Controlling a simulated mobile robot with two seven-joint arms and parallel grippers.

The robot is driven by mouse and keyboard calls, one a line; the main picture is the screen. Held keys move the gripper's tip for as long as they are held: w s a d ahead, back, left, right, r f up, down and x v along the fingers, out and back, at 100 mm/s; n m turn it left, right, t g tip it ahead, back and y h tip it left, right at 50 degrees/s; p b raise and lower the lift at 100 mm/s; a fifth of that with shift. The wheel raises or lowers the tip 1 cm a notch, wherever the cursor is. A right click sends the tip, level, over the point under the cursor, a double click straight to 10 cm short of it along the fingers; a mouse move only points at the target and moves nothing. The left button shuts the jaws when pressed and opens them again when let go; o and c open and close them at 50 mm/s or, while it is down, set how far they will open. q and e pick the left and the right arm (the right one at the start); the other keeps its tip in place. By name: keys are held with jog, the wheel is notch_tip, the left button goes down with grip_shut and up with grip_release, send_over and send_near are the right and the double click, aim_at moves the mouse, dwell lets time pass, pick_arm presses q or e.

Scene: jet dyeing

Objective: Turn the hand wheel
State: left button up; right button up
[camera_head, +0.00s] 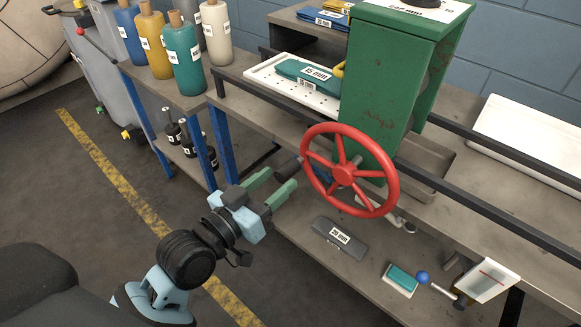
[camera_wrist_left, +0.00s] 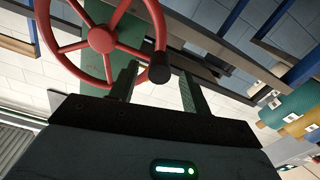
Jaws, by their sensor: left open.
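The red hand wheel (camera_head: 343,173) stands upright on the front of a green housing (camera_head: 388,85). A dark handle knob (camera_head: 287,168) sticks out from its left rim toward my left gripper (camera_head: 280,180). The gripper is open, and its two green fingers point at the knob from the lower left. In the left wrist view the wheel (camera_wrist_left: 101,39) fills the upper left, and its black knob (camera_wrist_left: 159,74) appears between the two fingertips. I cannot tell whether the fingers touch it. My right gripper is not in view.
A white perforated tray (camera_head: 262,73) with a teal labelled block sits on the bench left of the housing. Dark rails run along the bench. A grey labelled block (camera_head: 340,238) lies on the lower shelf. Coloured cones (camera_head: 184,60) stand on a rack at the left.

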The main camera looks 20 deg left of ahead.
aim_at(290, 169)
pick_arm(q)
jog(key=shift+x, duration=2.55)
jog(key=shift+c, duration=0.3)
grip_shut()
